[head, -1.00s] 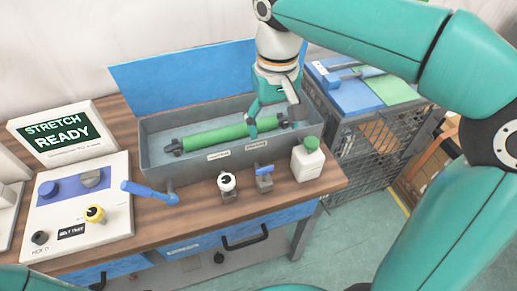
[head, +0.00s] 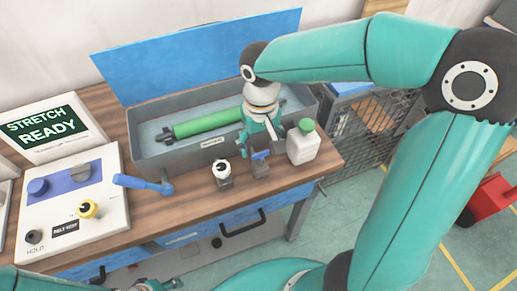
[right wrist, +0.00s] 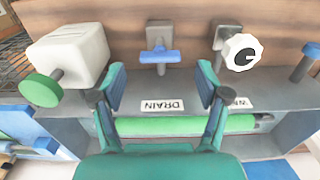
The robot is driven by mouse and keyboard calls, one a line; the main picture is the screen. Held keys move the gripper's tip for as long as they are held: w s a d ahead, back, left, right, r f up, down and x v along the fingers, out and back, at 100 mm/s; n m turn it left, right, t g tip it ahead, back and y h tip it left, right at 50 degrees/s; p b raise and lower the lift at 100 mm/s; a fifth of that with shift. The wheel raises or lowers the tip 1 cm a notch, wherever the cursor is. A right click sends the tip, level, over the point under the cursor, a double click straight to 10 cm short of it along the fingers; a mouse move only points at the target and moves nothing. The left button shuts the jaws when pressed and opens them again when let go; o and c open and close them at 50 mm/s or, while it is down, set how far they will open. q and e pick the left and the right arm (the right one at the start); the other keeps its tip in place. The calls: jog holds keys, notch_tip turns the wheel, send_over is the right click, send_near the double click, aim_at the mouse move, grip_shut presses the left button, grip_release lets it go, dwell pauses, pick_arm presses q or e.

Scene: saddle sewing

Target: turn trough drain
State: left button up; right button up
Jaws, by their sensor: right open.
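The grey trough (head: 150,155) stands on the bench with a green roller (head: 205,124) lying in it. The drain valve with a blue handle (head: 260,155) sits in front of the trough, near its right end. It also shows in the right wrist view (right wrist: 160,55), beyond the DRAIN label (right wrist: 162,105). My right gripper (head: 262,141) is open and empty over the trough's front wall, just behind the handle. In the right wrist view its fingers (right wrist: 162,92) stand apart, with the handle ahead between them. A part of what seems my left gripper (head: 160,284) shows at the bottom edge, its jaws unclear.
A white bottle with a green cap (head: 303,145) stands right of the valve. A white knob valve (head: 222,172) stands left of it, then a blue lever (head: 145,184). A control panel (head: 75,205) and a STRETCH READY sign (head: 45,130) are at the left.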

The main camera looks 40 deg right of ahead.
aim_at(260, 159)
jog(key=shift+f, duration=1.45)
